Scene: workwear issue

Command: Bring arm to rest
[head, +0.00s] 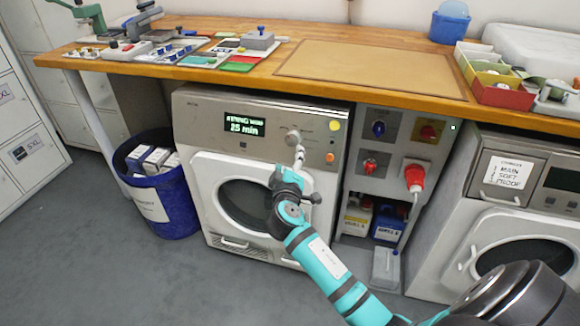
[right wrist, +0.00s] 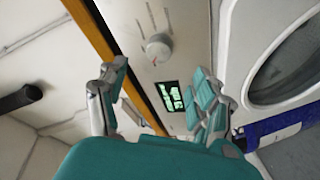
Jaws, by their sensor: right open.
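My right arm (head: 325,262), teal and grey, reaches up from the bottom right in the head view. My right gripper (head: 290,172) is in front of the left washing machine (head: 200,152), just below its round dial (head: 292,138). In the right wrist view the gripper (right wrist: 158,82) is open, with its two teal-and-grey fingers spread apart and nothing between them. The dial (right wrist: 158,47) and the lit green display (right wrist: 169,96) lie beyond the fingers. My left gripper is not in view.
A wooden worktop (head: 215,25) with trays and small parts runs above the machines. A blue bin (head: 165,212) stands left. A socket panel (head: 376,135) with a red plug (head: 415,176) is to the right, beside a second machine (head: 458,222). Floor at front left is clear.

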